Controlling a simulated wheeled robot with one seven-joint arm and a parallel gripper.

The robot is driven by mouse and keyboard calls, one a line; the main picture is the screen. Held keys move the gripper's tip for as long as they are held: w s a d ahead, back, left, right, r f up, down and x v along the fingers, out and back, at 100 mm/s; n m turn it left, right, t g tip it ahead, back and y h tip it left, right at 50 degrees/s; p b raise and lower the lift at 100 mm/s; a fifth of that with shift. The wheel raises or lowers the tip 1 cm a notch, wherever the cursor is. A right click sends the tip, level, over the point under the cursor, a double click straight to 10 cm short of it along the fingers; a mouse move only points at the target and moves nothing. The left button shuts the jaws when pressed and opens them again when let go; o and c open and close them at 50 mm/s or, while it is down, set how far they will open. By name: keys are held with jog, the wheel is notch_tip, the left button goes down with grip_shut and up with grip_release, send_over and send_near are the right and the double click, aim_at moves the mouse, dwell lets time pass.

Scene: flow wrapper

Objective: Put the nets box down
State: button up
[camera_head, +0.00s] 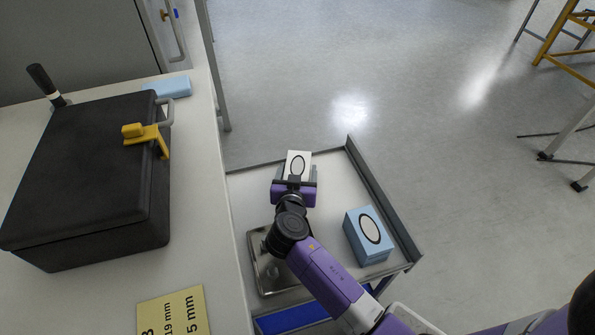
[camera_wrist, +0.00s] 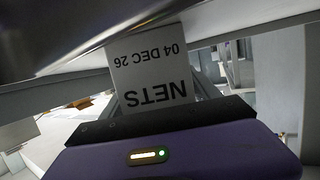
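My gripper (camera_head: 296,176) is at the near side of the box, over the far end of the grey-rimmed cart (camera_head: 372,190). The fingers reach along both sides of the box and appear closed on it. I cannot tell whether the box's underside touches the cart's surface.
A light blue box (camera_head: 368,235) with a white oval stands on the cart's right. A metal tray (camera_head: 263,268) lies at its near left, partly under my arm. A counter at left holds a black case (camera_head: 90,175) and a yellow sign (camera_head: 174,312).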

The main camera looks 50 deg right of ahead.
jog(key=shift+o, duration=0.6)
jog(key=shift+r, duration=0.2)
jog(key=p+v, duration=0.1)
jog(key=v, duration=0.6)
jog(key=shift+s+a, duration=0.15)
jog(key=shift+a, duration=0.05)
jog(key=shift+r, duration=0.15)
